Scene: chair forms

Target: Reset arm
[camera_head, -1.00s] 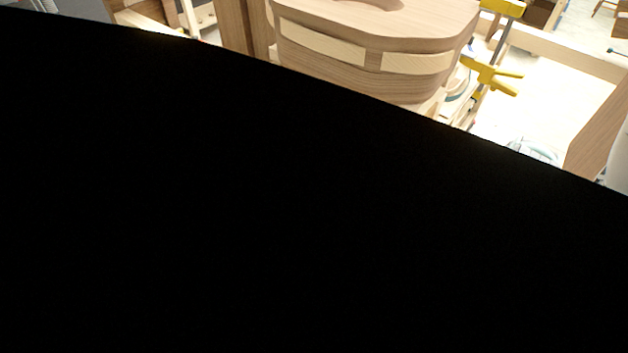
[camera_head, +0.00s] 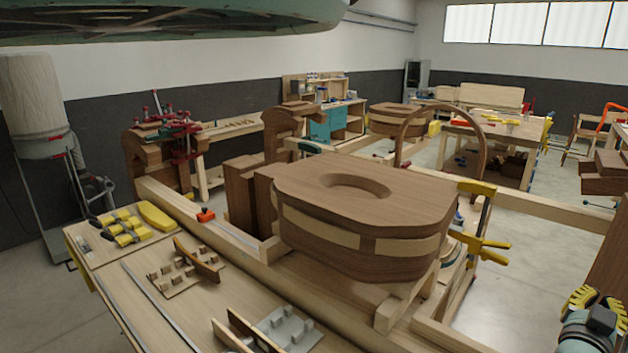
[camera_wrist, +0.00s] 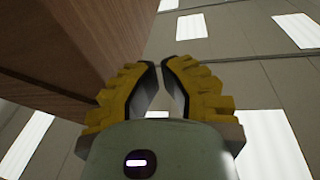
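My gripper (camera_wrist: 161,64) has two yellow and black fingers. In the wrist view they lean together, with their tips nearly meeting and only a thin gap between them. Nothing is held there. My gripper also shows at the lower right edge of the head view (camera_head: 588,298), pointing up, apart from the bench and the wooden forms. The large wooden chair form (camera_head: 365,190), with an oval recess on top, rests on the beam frame in the middle of the head view.
A brown wooden panel (camera_head: 608,235) stands close by my gripper at the right edge; a brown wooden surface (camera_wrist: 60,40) fills the wrist view's upper left. Yellow clamps (camera_head: 480,243) hang beside the form. A tool bench (camera_head: 140,285) is at lower left. Floor (camera_head: 545,250) shows clear at right.

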